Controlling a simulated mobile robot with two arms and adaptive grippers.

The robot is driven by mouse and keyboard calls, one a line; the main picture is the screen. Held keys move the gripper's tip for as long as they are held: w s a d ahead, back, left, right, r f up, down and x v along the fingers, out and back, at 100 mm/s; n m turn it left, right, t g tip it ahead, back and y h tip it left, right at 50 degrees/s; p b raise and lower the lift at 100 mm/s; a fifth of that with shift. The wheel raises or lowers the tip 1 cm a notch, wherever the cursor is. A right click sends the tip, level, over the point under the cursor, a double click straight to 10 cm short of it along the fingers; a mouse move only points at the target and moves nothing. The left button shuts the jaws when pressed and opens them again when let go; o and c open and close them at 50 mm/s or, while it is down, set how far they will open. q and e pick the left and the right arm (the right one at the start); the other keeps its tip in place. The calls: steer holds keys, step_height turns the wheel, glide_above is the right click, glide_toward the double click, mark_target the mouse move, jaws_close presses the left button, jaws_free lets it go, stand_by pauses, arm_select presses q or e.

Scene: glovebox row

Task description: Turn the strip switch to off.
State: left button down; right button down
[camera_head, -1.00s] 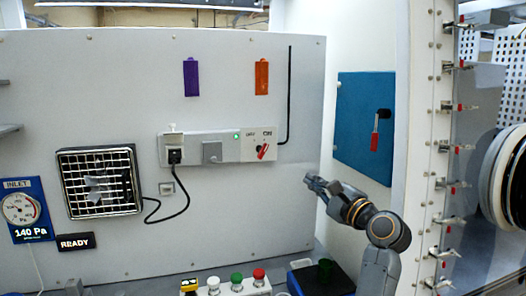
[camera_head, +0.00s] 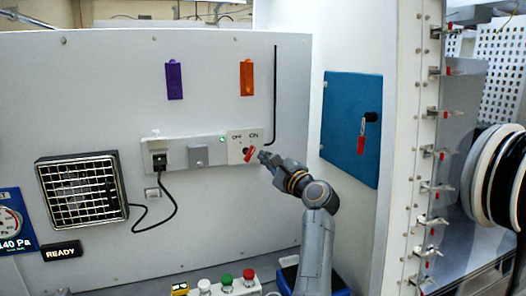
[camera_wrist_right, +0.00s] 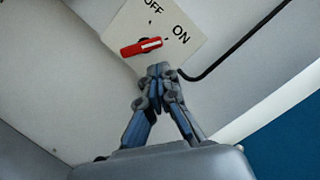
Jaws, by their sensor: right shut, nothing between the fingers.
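The strip switch's red handle (camera_head: 249,154) sits tilted on a pale plate (camera_head: 238,155) marked OFF and ON, at the right end of the wall strip (camera_head: 184,153). In the right wrist view the red handle (camera_wrist_right: 141,47) lies slanted below the two labels, its white-striped end toward the ON side. My right gripper (camera_head: 264,156) is just right of the handle. In the right wrist view its shut, empty fingertips (camera_wrist_right: 158,70) are just below and right of the handle; I cannot tell whether they touch. My left gripper is out of view.
A black plug (camera_head: 159,161) and cable hang from the strip. A green light (camera_head: 222,140) is lit on it. A black conduit (camera_head: 275,95) runs up the wall right of the switch. A blue panel (camera_head: 349,125) is further right. Push buttons (camera_head: 226,282) stand below.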

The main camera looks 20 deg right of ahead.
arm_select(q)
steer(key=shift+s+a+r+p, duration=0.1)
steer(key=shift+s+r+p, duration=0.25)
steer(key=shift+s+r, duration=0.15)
arm_select(e)
steer(key=shift+s+a+r+n, duration=0.1)
steer(key=shift+a+r+n, duration=0.35)
steer(key=shift+a, duration=0.2)
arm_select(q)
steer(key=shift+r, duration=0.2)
arm_select(e)
steer(key=shift+a+r+n, duration=0.1)
steer(key=shift+r+n, duration=0.15)
arm_select(q)
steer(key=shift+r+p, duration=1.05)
steer(key=shift+p, duration=0.2)
arm_select(e)
steer(key=shift+a+r+n+g, duration=0.2)
steer(key=shift+n+g, duration=0.15)
steer(key=shift+n, duration=0.8)
steer(key=shift+a+r+n+g, duration=0.15)
steer(key=shift+n+g, duration=0.2)
steer(key=shift+n, duration=0.8)
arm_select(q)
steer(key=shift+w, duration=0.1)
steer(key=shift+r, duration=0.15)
arm_select(e)
steer(key=shift+d, duration=0.1)
